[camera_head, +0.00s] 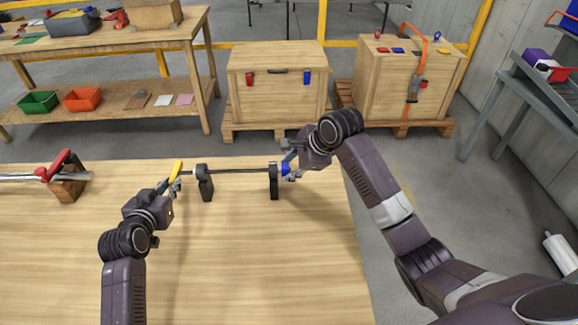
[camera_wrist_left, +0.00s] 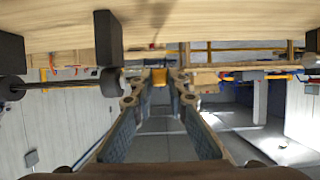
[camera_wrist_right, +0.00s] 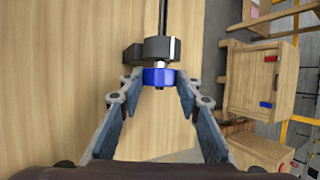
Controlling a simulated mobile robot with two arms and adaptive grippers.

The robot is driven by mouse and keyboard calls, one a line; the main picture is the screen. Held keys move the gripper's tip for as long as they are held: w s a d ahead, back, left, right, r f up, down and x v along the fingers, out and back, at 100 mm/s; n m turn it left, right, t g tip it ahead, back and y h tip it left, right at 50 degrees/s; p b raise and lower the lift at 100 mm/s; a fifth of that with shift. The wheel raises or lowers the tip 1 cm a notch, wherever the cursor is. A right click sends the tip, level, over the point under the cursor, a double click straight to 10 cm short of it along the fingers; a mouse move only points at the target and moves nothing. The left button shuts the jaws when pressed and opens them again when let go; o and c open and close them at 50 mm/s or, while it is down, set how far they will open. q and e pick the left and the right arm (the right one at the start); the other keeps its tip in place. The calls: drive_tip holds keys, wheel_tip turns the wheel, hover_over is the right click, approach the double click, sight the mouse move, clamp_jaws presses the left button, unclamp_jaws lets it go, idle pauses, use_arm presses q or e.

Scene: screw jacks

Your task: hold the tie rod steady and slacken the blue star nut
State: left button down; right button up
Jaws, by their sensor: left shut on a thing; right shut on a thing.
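The dark tie rod (camera_head: 238,171) lies level across two black stands, left (camera_head: 205,184) and right (camera_head: 274,182), on the wooden table. My left gripper (camera_head: 174,181) is shut on a yellow piece (camera_head: 178,168) at the rod's left end; the piece also shows between the fingertips in the left wrist view (camera_wrist_left: 160,77). The blue star nut (camera_head: 285,169) sits at the rod's right end, just outside the right stand. My right gripper (camera_head: 291,164) is shut on this nut, which shows between its fingertips in the right wrist view (camera_wrist_right: 158,76).
A red clamp (camera_head: 62,164) on a wooden block stands at the table's left. The table (camera_head: 250,260) is bare in front of the stands. Beyond it are a workbench (camera_head: 120,40), wooden crates (camera_head: 278,95) and a grey shelf (camera_head: 530,90) at right.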

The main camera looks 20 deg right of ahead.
drive_tip(key=t, duration=0.3)
drive_tip(key=s+f+n+t, duration=0.1)
drive_tip(key=t, duration=0.1)
drive_tip(key=shift+a+h, duration=0.2)
drive_tip(key=shift+h, duration=0.2)
drive_tip(key=shift+f+n+t, duration=0.2)
drive_tip(key=shift+n+t, duration=0.6)
drive_tip(key=shift+t, duration=1.2)
drive_tip(key=shift+h, duration=0.3)
drive_tip(key=o, duration=1.2)
drive_tip(key=shift+c, duration=0.2)
drive_tip(key=shift+r, duration=0.1)
drive_tip(key=v, duration=1.2)
